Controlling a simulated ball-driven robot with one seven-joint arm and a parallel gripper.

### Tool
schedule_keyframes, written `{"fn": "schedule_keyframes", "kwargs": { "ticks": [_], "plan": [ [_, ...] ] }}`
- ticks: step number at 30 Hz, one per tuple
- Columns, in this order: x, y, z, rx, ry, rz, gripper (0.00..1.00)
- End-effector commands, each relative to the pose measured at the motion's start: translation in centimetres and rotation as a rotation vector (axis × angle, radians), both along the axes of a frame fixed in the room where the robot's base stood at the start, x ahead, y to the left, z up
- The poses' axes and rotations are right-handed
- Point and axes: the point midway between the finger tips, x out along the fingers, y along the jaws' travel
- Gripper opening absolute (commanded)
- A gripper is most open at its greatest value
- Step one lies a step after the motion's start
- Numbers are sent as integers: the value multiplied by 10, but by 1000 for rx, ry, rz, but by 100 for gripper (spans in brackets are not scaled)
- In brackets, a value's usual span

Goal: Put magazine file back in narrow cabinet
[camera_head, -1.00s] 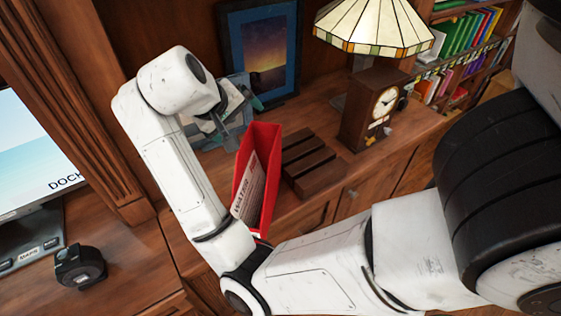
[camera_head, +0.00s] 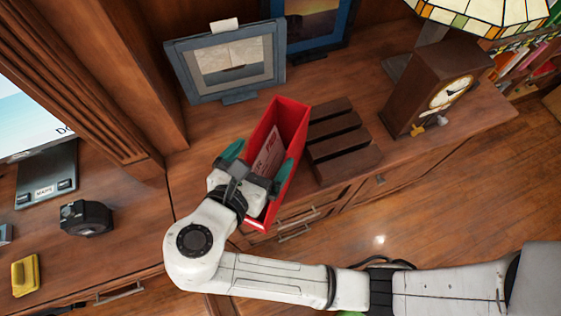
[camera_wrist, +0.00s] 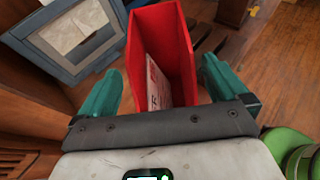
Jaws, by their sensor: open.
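The magazine file is a red open-topped box (camera_head: 291,122) standing on the wooden counter, with a white printed label or paper inside it. In the wrist view the red file (camera_wrist: 159,28) lies between and ahead of the fingers. My gripper (camera_head: 262,161) has teal fingers, spread apart on either side of the file's near part. In the wrist view my gripper (camera_wrist: 160,85) is open, with a gap visible beside the file. It cannot be told whether a finger touches the file. No narrow cabinet can be made out for certain.
A dark slotted wooden rack (camera_head: 341,143) stands right of the file. A clock (camera_head: 440,90) and a stained-glass lamp (camera_head: 480,15) stand further right. A grey picture frame (camera_head: 228,62) is behind. A tape dispenser-like black object (camera_head: 87,217) and yellow object (camera_head: 25,274) lie left.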

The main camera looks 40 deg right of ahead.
Motion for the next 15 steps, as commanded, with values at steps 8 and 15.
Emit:
{"fn": "schedule_keyframes", "kwargs": {
  "ticks": [8,15],
  "plan": [
    [12,-23,-10,2,-2,-2,100],
    [24,-49,-22,1,0,-6,100]
  ]
}}
